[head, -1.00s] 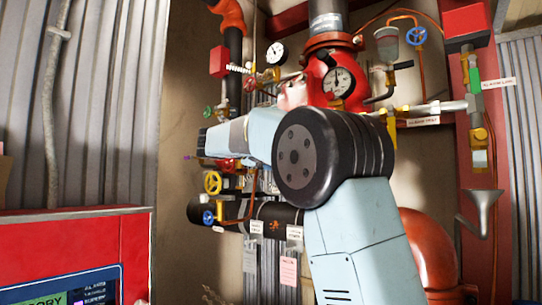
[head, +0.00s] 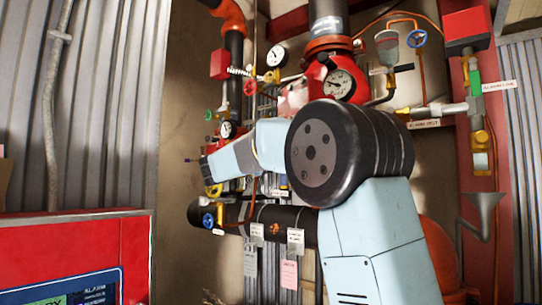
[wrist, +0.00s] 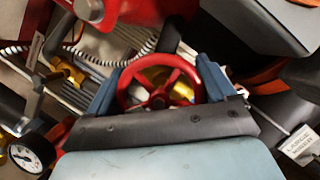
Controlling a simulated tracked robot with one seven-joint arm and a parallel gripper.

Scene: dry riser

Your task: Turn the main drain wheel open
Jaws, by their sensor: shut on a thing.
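A red handwheel (wrist: 160,98) with spokes fills the middle of the wrist view, with brass valve parts behind it. My gripper (wrist: 158,72) has its two blue fingers on the left and right of the wheel's rim and is shut on it. The dark front edge of my gripper covers the wheel's lower part. In the head view my arm hides the gripper and the held wheel. No label naming this wheel is readable.
The head view also shows a small red wheel (head: 250,88), a green wheel (head: 210,116), a blue wheel (head: 208,220) and a partly covered yellow wheel (head: 212,190). A large gauge (head: 340,84) sits behind my arm. A red panel (head: 75,240) stands front left.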

